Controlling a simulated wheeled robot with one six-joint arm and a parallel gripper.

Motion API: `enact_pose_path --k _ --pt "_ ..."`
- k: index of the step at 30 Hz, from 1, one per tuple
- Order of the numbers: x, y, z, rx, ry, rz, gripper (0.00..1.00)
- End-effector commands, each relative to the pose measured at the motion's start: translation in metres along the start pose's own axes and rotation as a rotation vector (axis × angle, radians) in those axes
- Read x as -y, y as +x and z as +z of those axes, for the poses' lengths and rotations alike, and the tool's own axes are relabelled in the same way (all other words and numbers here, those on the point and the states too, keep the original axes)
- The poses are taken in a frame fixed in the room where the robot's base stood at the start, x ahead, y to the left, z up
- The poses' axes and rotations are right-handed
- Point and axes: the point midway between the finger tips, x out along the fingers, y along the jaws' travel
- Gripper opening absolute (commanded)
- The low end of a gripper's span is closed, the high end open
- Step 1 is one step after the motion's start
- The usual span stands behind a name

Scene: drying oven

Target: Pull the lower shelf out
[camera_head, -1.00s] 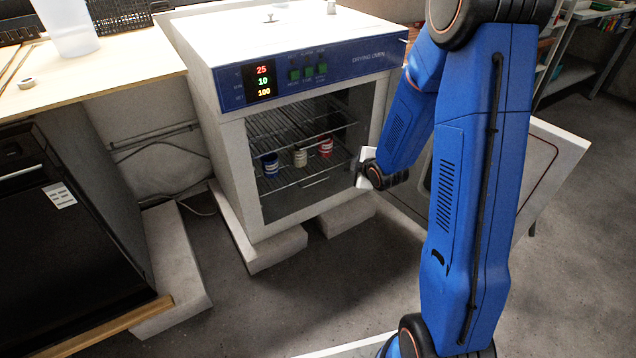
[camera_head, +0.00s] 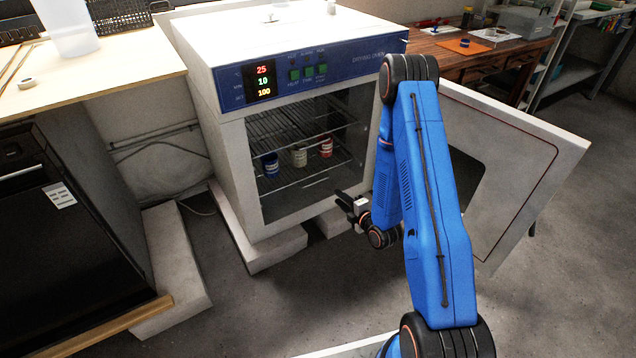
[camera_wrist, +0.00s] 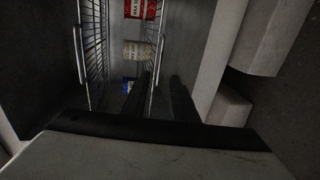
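The drying oven (camera_head: 230,150) stands with its door (camera_head: 515,165) swung open to the right. Inside, the lower shelf (camera_head: 285,187) is a wire rack carrying a blue can (camera_head: 270,165), a whitish can (camera_head: 299,157) and a red can (camera_head: 326,147). My gripper (camera_head: 342,200) is in front of the oven opening, low and right of the shelf's front edge. Its fingers (camera_wrist: 158,98) are apart in the wrist view. The lower shelf's front bar (camera_wrist: 161,45) runs down towards the fingers there; contact cannot be told.
The upper shelf (camera_head: 290,120) is empty and in place above. White blocks (camera_head: 275,250) support the oven. A black cabinet (camera_head: 75,235) stands left. The floor in front of the oven is clear. A wooden bench (camera_head: 455,48) is behind right.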

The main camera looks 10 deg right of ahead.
Motion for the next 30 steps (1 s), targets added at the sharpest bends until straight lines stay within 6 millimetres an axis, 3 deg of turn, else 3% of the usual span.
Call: enact_pose_path --k 8,30 --pt "0.004 0.014 -0.001 -0.003 -0.010 0.013 0.26" --pt "0.002 0.141 -0.001 -0.002 -0.009 0.013 0.26"
